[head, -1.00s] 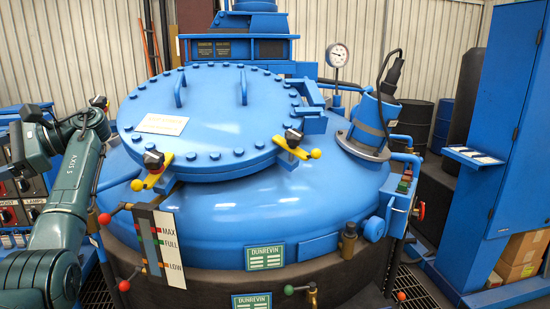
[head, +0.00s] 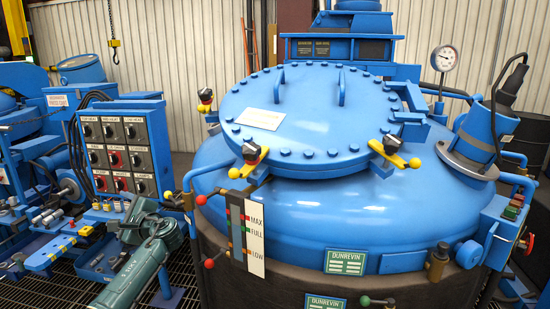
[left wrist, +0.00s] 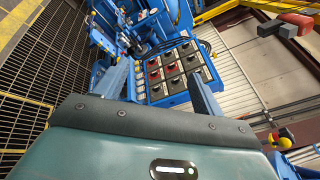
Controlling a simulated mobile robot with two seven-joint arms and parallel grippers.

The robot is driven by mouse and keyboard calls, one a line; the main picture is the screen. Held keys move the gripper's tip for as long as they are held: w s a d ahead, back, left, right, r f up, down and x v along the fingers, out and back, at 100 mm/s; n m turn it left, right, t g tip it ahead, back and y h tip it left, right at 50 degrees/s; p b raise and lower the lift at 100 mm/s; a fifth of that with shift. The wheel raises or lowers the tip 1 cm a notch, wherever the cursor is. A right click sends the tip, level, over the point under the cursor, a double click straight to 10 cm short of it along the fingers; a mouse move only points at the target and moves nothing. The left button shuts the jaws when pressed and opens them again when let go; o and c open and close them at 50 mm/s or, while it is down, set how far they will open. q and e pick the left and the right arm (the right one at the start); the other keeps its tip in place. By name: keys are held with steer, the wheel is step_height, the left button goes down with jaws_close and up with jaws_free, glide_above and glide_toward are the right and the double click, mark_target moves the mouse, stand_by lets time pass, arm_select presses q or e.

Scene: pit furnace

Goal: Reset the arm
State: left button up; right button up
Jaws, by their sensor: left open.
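My left arm (head: 138,272), teal, comes in low at the left of the head view, in front of the control panel and left of the furnace. My left gripper (head: 143,212) is small and partly lost against the blue equipment there. In the left wrist view its two blue-grey fingers (left wrist: 160,72) stand apart with nothing between them, so it is open and empty. The button panel (left wrist: 172,68) lies beyond the fingers, and no contact shows. My right gripper is not in view.
The blue furnace (head: 310,215) with its bolted lid (head: 320,110) fills the middle and right. The control panel (head: 120,150) stands left, beside a blue bench (head: 50,255) with small parts. Yellow-handled lid clamps (head: 395,152) stick out at the rim. Grating floor (left wrist: 40,85) is open at left.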

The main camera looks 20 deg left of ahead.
arm_select(q)
steer(key=s+d+f+m+t+h, duration=0.1)
steer(key=s+d+f+t+h, duration=0.1)
steer(key=d+f+h, duration=0.4)
steer(key=s+d+f+t+h, duration=0.25)
steer(key=d+f, duration=0.45)
steer(key=f, duration=0.4)
steer(key=s+d+f+m+t+h, duration=0.1)
steer(key=s+d+f+t+h, duration=0.2)
steer(key=d+f, duration=0.45)
steer(key=s+d+f+n+g+h, duration=0.1)
steer(key=s+d+f+n+h, duration=0.2)
steer(key=s+d, duration=0.45)
steer(key=s+d+f+n+g+h, duration=0.1)
steer(key=s+d+f+h, duration=0.2)
steer(key=s+d+h, duration=0.5)
steer(key=w+d+r+n+t+y, duration=0.1)
steer(key=d+n, duration=0.4)
steer(key=d, duration=0.6)
steer(key=shift+w+t+y, duration=0.35)
steer(key=shift+w+y, duration=0.1)
steer(key=shift+y, duration=0.2)
steer(key=shift+d+r, duration=0.1)
steer(key=shift+c, duration=0.4)
